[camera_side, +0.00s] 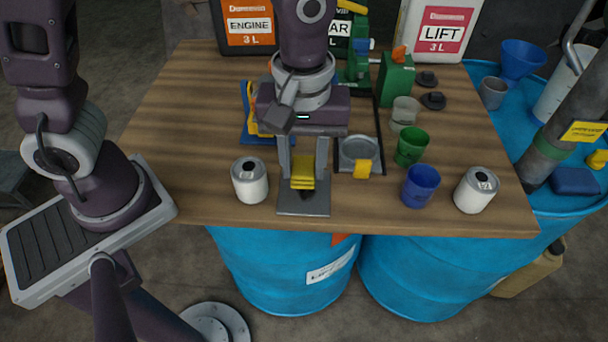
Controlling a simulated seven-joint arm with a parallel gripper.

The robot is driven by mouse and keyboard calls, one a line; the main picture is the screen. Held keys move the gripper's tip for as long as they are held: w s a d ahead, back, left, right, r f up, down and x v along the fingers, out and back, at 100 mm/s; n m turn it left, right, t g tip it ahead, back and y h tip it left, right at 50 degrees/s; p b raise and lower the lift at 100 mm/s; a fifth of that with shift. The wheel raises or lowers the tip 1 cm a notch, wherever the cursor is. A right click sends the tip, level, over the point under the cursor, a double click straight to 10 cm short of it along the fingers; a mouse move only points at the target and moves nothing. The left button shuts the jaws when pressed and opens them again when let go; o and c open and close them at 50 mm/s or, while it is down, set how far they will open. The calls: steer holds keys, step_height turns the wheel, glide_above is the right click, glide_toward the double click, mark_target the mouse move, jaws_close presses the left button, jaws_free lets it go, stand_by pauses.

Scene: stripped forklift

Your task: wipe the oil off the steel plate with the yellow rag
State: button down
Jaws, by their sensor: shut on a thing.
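My gripper (303,178) points down over the front of the wooden table and is shut on the folded yellow rag (302,172). The rag is between the fingertips, low over the grey steel plate (304,205), and appears to touch it. The plate lies near the table's front edge, and its rear part is hidden behind the rag and fingers.
A white can (250,181) stands just left of the plate. A grey dish (360,152) with a yellow piece is to the right, then a green cup (411,147), blue cup (420,186) and another can (476,189). The table's left side (180,150) is clear.

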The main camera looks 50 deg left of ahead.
mark_target(304, 205)
steer(key=shift+f, duration=0.1)
steer(key=shift+f, duration=4.05)
steer(key=shift+w+a+r, duration=0.1)
steer(key=shift+w+a, duration=1)
steer(key=shift+w, duration=0.05)
steer(key=shift+w+a, duration=1.15)
steer(key=shift+s+d, duration=2.25)
steer(key=shift+r, duration=4.05)
